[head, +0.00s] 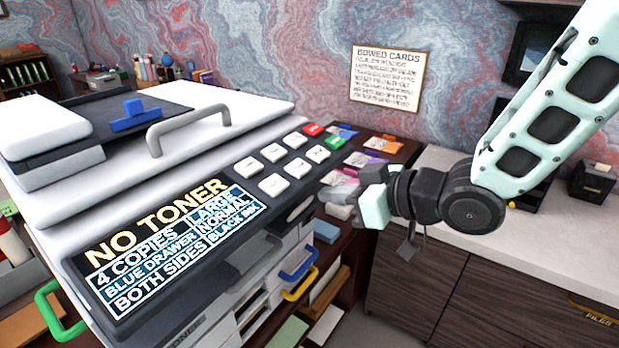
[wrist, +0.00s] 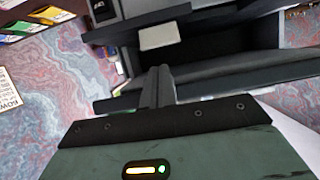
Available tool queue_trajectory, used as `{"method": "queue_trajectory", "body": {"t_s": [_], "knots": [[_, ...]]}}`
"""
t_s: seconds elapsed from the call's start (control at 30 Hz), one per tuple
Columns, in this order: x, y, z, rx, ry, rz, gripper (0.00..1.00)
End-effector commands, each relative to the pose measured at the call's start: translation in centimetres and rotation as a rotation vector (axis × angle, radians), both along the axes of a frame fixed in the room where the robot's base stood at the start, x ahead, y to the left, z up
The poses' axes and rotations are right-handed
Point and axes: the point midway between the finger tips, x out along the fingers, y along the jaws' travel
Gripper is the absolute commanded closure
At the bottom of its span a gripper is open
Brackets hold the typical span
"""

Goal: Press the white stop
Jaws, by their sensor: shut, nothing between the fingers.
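The copier's control panel (head: 225,225) slopes across the middle of the head view. It carries two rows of white buttons, including one at the upper right (head: 318,153) and one at the lower left (head: 274,185). Their marks are too small to read, so I cannot tell which is the stop. A red button (head: 313,129) and a green button (head: 334,141) sit at the panel's far end. My gripper (head: 335,191) is to the right of the panel, apart from the buttons. In the wrist view its fingers (wrist: 161,84) are together and empty.
The display (head: 170,245) reads "NO TONER". The copier lid has a grey handle (head: 188,130). Coloured packets (head: 362,160) lie on a dark shelf beyond the panel. Blue (head: 299,263) and yellow (head: 300,284) drawer handles stick out below. A white counter (head: 560,235) is at right.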

Motion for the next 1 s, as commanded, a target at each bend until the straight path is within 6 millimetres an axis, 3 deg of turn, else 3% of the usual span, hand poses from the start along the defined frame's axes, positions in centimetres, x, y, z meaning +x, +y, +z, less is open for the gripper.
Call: {"method": "queue_trajectory", "body": {"t_s": [0.17,0.5,1.0], "knots": [[0.3,0.5,0.0,-0.012,0.003,-0.007,1.0],[2.8,3.7,-2.1,-0.012,-0.003,-0.006,1.0],[3.2,4.1,-2.5,-0.012,-0.004,-0.008,1.0]]}}
